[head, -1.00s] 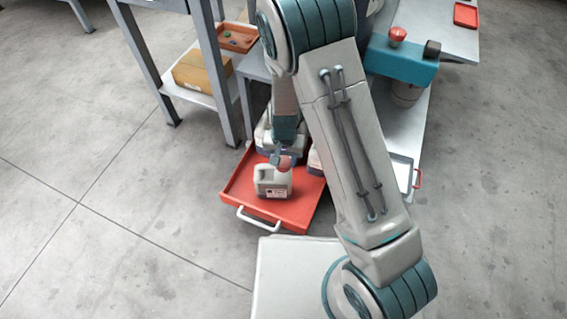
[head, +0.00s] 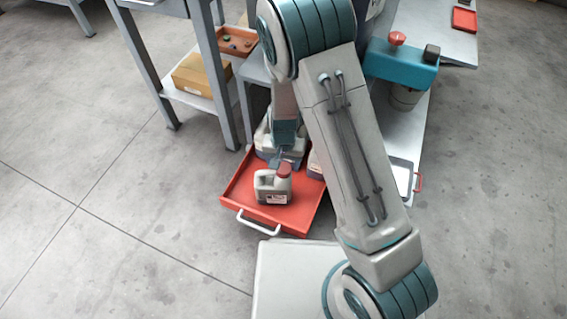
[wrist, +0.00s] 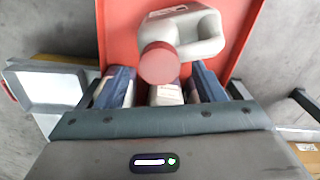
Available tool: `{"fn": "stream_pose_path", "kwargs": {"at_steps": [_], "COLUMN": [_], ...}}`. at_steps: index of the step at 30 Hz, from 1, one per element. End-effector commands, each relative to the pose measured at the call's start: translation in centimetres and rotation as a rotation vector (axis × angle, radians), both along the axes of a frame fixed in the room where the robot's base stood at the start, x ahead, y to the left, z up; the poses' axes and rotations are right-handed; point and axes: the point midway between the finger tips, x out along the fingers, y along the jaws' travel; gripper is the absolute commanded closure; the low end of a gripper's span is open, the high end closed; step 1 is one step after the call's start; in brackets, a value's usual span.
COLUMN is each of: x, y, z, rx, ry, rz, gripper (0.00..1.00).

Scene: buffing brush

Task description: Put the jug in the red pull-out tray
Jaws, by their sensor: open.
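The jug (head: 270,187) is pale grey-white with a red cap and a label. It stands upright on the floor of the red pull-out tray (head: 236,196), towards its front. In the wrist view the jug (wrist: 203,38) shows from above, handle and cap towards me, inside the red tray (wrist: 118,30). My gripper (head: 281,160) is open and empty, just behind the jug's cap and apart from it as far as I can see. Its fingertips are small and partly unclear in the head view.
Other pale containers (head: 315,162) stand farther back in the tray, partly hidden by my arm. A white tray with red handle (head: 402,176) is at right. The floor at left is clear.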

Motion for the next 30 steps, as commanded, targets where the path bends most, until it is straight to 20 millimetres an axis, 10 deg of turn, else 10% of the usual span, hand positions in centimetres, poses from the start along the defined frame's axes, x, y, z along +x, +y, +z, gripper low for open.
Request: {"fn": "stream_pose_path", "kwargs": {"at_steps": [12,25,30], "x": [0.0,0.0,-0.4], "y": [0.0,-0.3,-2.4], "z": [9.0,11.2,14.9], "rx": [0.001,0.005,0.038], "ry": [-0.001,-0.001,-0.004], "rz": [0.0,-0.001,0.005], "gripper": [0.37,0.37,0.37]}}
